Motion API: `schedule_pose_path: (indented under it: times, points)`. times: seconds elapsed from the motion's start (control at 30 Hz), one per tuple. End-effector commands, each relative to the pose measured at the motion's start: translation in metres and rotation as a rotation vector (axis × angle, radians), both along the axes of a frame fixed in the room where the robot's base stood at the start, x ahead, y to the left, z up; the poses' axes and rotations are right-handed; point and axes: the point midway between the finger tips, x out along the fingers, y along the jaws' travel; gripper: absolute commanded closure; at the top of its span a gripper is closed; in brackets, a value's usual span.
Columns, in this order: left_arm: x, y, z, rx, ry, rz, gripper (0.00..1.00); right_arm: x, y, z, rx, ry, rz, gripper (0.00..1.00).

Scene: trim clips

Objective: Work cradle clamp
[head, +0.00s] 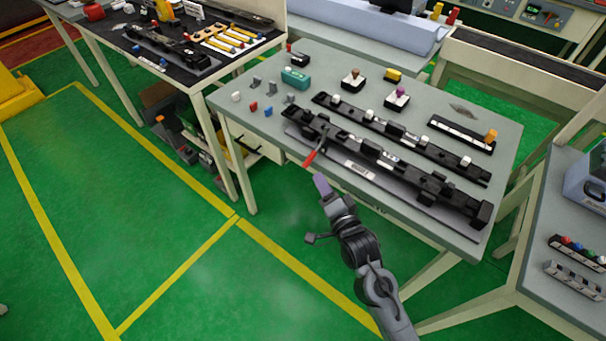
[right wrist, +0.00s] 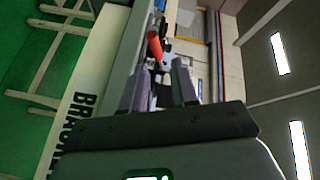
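The cradle (head: 400,177) is a long black fixture on a grey base plate on the grey table. The clamp (head: 324,138) sits at its left end. Its red handle (head: 310,159) slants down toward the table's front edge. My right gripper (head: 322,184) is just in front of that edge, close to the handle but apart from it. In the right wrist view, the two fingers of my right gripper (right wrist: 163,82) are apart with nothing between them, and the red handle (right wrist: 154,46) shows beyond their tips. My left gripper is not in view.
A second black fixture (head: 400,134) lies behind the cradle. Small clips, a teal box (head: 295,78) and several coloured knobs stand at the back and left of the table (head: 245,125). Green floor in front is clear. Another workbench (head: 150,75) stands at the left.

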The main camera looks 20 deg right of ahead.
Motion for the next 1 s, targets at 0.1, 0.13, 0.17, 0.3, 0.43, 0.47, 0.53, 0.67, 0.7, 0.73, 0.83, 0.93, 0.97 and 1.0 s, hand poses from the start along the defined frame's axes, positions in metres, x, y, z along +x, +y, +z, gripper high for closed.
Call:
schedule_pose_path:
  times: [0.1, 0.13, 0.17, 0.3, 0.43, 0.47, 0.53, 0.67, 0.7, 0.73, 0.83, 0.93, 0.97, 1.0]
  points:
    - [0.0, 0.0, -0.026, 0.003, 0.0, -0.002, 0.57, 0.007, 0.0, -0.013, 0.003, -0.024, -0.001, 0.72]
    - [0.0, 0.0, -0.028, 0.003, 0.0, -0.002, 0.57, 0.007, 0.001, -0.013, 0.003, -0.028, -0.001, 0.72]
    - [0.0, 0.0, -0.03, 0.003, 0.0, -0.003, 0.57, 0.008, 0.001, -0.013, 0.004, -0.031, -0.001, 0.72]
    - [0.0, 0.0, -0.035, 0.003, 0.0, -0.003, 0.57, 0.014, 0.001, -0.012, 0.003, -0.04, 0.0, 0.72]
    - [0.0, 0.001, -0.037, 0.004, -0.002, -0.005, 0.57, 0.026, 0.002, -0.012, 0.003, -0.041, 0.0, 0.72]
    - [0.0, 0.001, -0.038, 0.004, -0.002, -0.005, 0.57, 0.03, 0.002, -0.011, 0.003, -0.041, 0.0, 0.72]
    - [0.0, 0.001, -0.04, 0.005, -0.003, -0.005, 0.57, 0.04, 0.002, -0.011, 0.003, -0.041, 0.0, 0.72]
    - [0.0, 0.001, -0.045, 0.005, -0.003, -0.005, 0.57, 0.061, 0.003, -0.012, 0.002, -0.041, 0.0, 0.72]
    - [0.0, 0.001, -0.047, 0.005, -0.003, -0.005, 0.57, 0.067, 0.004, -0.012, 0.002, -0.041, 0.0, 0.72]
    - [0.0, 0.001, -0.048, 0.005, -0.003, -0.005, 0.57, 0.072, 0.004, -0.012, 0.002, -0.041, 0.0, 0.72]
    - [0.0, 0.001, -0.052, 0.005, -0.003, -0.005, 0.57, 0.087, 0.005, -0.012, 0.002, -0.041, 0.0, 0.72]
    - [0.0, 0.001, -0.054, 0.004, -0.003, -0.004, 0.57, 0.1, 0.005, -0.012, 0.002, -0.04, 0.001, 0.72]
    - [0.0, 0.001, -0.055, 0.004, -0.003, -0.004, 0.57, 0.103, 0.006, -0.012, 0.002, -0.04, 0.001, 0.72]
    - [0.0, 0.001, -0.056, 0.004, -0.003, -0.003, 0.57, 0.106, 0.006, -0.012, 0.002, -0.04, 0.001, 0.72]
